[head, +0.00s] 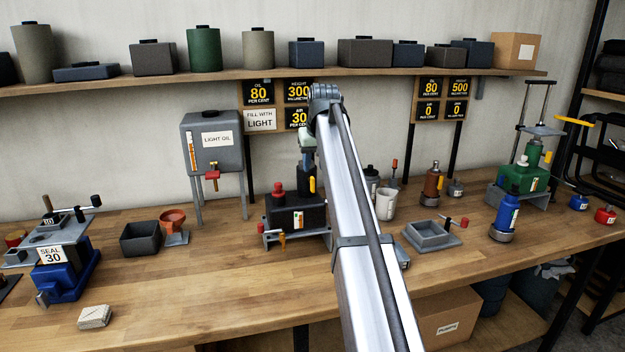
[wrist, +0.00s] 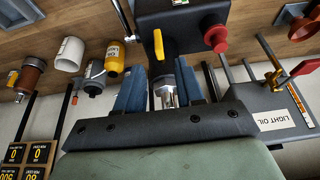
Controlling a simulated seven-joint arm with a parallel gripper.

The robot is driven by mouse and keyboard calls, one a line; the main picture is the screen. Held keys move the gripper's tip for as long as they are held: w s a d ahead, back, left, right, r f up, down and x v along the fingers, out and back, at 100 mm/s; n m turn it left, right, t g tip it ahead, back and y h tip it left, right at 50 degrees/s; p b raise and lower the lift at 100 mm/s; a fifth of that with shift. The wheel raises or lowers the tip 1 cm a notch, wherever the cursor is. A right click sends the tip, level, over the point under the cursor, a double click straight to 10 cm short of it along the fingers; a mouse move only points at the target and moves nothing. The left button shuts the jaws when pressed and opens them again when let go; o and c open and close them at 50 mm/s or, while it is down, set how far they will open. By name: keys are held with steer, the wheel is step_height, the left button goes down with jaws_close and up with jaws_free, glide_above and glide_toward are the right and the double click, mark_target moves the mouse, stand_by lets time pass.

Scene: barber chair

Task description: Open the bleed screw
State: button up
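A black pump unit (head: 297,214) stands on the bench with a red knob (head: 278,188) and a yellow lever (head: 312,184) on it. In the wrist view its dark body (wrist: 190,22), red knob (wrist: 217,38) and yellow lever (wrist: 158,44) lie beyond my fingers. My gripper (wrist: 161,68) is open, its blue fingers on both sides of a metal post (wrist: 166,96); I cannot tell whether they touch it. In the head view my arm hides most of my gripper. An orange-handled part (head: 282,239) sits at the unit's front. I cannot tell which part is the bleed screw.
A light-oil tank (head: 212,140) stands left of the unit, with a red funnel (head: 173,218) before it. A white cup (head: 386,204) and brown bottle (head: 432,180) stand to the right. The shelf (head: 180,78) runs above. The front bench is mostly clear.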

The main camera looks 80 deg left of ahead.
mark_target(313, 177)
steer(key=x, duration=0.6)
steer(key=shift+a+f, duration=0.2)
steer(key=shift+f, duration=0.15)
steer(key=shift+c, duration=0.3)
jaws_close()
